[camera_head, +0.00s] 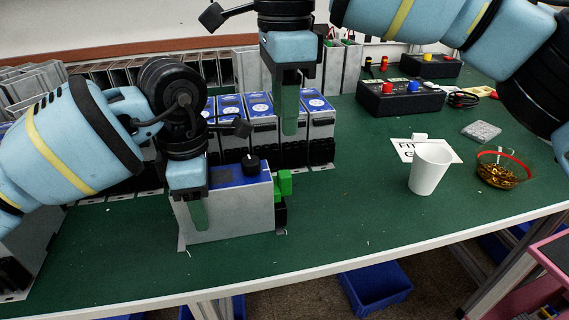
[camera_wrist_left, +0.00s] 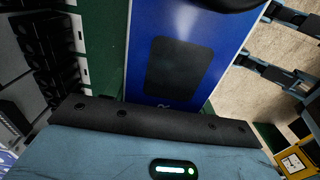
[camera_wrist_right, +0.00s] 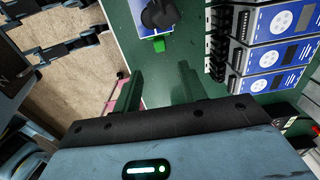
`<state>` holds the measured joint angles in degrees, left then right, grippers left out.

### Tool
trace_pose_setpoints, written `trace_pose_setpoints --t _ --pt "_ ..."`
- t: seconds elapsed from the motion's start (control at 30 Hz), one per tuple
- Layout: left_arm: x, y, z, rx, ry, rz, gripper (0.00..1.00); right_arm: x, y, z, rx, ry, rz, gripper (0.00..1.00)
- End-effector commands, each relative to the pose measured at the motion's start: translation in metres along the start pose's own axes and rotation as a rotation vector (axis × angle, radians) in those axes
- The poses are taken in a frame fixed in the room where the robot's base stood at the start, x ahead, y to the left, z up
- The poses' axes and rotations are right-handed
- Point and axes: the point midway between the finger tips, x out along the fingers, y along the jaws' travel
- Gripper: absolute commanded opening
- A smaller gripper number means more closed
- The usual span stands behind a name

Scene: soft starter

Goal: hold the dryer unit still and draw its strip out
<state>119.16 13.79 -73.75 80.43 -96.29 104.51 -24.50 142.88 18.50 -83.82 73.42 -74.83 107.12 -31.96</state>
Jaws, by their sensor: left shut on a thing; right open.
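The dryer unit (camera_head: 235,212), a grey box with a blue top and black knob (camera_head: 251,165), stands on the green table near its front edge. Its green strip (camera_head: 284,183) sits at the unit's right end. The strip also shows in the right wrist view (camera_wrist_right: 158,44). My left gripper (camera_head: 199,214) is shut on the unit's left part; the blue top (camera_wrist_left: 185,50) fills the middle of the left wrist view. My right gripper (camera_head: 290,128) points down, open and empty, above and behind the strip. In the right wrist view its fingers (camera_wrist_right: 158,85) stand apart, with the strip beyond them.
A row of similar blue-topped units (camera_head: 262,122) stands behind. To the right are a white cup (camera_head: 429,170), a glass bowl (camera_head: 502,170) of small brass-coloured parts, a card (camera_head: 405,149) and a black button box (camera_head: 398,98). The table right of the strip is clear.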

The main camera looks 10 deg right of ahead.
Motion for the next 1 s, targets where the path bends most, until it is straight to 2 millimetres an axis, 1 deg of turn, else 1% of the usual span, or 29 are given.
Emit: trace_pose_setpoints --t 0.03,0.3,0.5,0.6,0.7,1.0 --pt "-0.001 0.000 0.000 0.000 -0.001 0.001 0.15 0.009 0.000 -0.001 -0.001 0.002 0.003 0.42" --pt "-0.001 0.000 0.000 0.000 -0.001 0.001 0.15 0.059 0.001 -0.001 0.000 0.000 0.003 0.42" --pt "-0.001 0.000 0.000 0.000 -0.001 0.001 0.15 0.088 0.001 0.000 0.000 -0.001 0.002 0.42" --pt "-0.001 0.000 0.000 0.000 -0.001 0.001 0.15 0.097 0.000 0.000 0.001 -0.001 0.001 0.42" --pt "-0.001 0.000 0.000 0.000 -0.001 0.001 0.15 0.102 0.000 0.000 0.001 -0.002 0.000 0.42" --pt "-0.001 0.000 0.000 0.000 -0.001 0.001 0.15 0.105 0.000 0.000 0.001 -0.002 0.000 0.42"
